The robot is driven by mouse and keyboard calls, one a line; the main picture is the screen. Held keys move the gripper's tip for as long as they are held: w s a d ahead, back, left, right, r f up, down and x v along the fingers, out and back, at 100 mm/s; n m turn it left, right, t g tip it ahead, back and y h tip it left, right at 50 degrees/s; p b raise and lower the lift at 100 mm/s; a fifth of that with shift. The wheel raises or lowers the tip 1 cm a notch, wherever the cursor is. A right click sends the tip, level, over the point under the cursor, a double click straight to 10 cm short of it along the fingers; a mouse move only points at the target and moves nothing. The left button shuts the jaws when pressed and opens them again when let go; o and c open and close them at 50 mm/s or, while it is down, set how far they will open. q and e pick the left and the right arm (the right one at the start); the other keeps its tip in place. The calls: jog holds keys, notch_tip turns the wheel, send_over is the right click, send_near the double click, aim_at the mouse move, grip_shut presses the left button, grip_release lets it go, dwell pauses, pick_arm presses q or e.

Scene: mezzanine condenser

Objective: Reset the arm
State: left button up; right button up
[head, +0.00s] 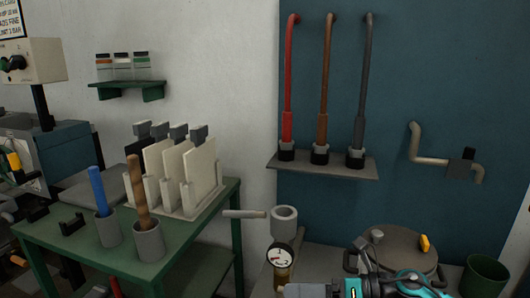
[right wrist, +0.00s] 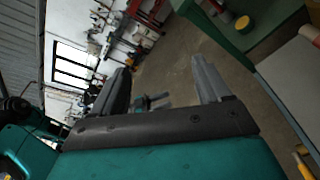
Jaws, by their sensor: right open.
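My right gripper (right wrist: 163,78) is open and empty in the right wrist view. Its two grey fingers stand well apart with bare floor and far clutter behind them. Teal and grey parts of my arm show at the bottom edge of the head view, in front of the round lidded pot (head: 405,245); they hide part of it. I see no object held or touched by the fingers. My left gripper is not clearly visible in either view.
A green table (head: 205,222) at the left holds cups with a blue and a brown handle, and a rack of upright pale boards (head: 170,175). A valve with a gauge (head: 282,255) stands centrally. Three hoses hang above a wall shelf (head: 320,166). A green bin (head: 484,277) is at right.

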jog(key=s+d+f+n+t+h, duration=0.3)
jog(key=s+d+f+n+h, duration=0.2)
jog(key=n, duration=1.1)
jog(key=s+d+f+n+t+h, duration=0.4)
jog(key=s+f+n+h, duration=0.4)
jog(key=s+f+n, duration=0.4)
notch_tip(320, 180, down, 2)
jog(key=d+n, duration=0.1)
jog(key=n, duration=0.3)
jog(key=shift+f+h, duration=0.2)
jog(key=shift+h, duration=0.1)
jog(key=shift+c, duration=0.3)
